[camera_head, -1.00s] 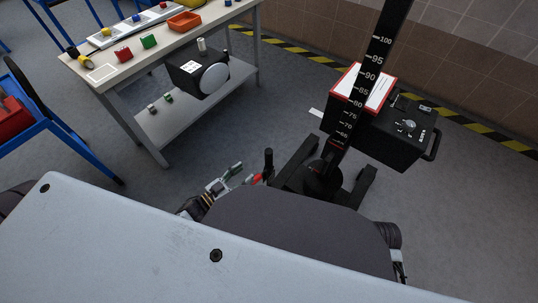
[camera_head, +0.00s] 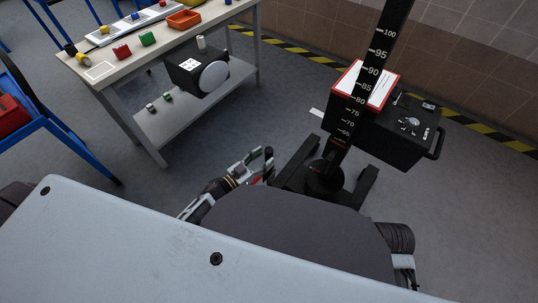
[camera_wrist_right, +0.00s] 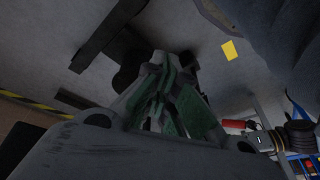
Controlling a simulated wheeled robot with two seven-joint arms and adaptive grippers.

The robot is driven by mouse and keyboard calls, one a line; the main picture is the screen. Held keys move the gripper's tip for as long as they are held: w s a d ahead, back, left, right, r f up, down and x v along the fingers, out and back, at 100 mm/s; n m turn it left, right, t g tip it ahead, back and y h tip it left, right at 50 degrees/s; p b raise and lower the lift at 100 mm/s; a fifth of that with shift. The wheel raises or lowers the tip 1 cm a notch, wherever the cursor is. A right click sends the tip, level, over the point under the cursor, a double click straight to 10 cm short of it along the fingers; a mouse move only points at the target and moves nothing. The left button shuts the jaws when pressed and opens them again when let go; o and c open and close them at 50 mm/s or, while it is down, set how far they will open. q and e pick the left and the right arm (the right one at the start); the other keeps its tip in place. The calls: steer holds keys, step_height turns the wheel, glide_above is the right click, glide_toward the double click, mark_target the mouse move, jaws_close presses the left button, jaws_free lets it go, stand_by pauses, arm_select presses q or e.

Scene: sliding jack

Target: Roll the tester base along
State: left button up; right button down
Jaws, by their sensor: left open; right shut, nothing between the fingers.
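The tester base (camera_head: 325,177) is black, with low legs on the floor and a tall upright column (camera_head: 373,75) marked with a number scale. A black box (camera_head: 400,132) with dials is on the column.
A workbench (camera_head: 108,70) with coloured parts and an orange tray (camera_head: 184,19) stands at the upper left. A blue-framed cart (camera_head: 60,130) is at the left. A tiled wall with yellow-black floor tape is behind the tester. Grey floor between is clear.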

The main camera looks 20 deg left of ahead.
mark_target(266, 156)
arm_select(q)
steer(key=shift+b+x, duration=0.3)
steer(key=shift+x, duration=1.25)
steer(key=shift+w+d, duration=0.15)
arm_select(e)
steer(key=shift+s+a+r, duration=0.1)
steer(key=shift+r, duration=0.6)
steer(key=shift+s, duration=0.1)
arm_select(q)
steer(key=c, duration=1.1)
jaws_close()
arm_select(e)
steer(key=shift+w+r, duration=0.15)
steer(key=shift+w, duration=0.3)
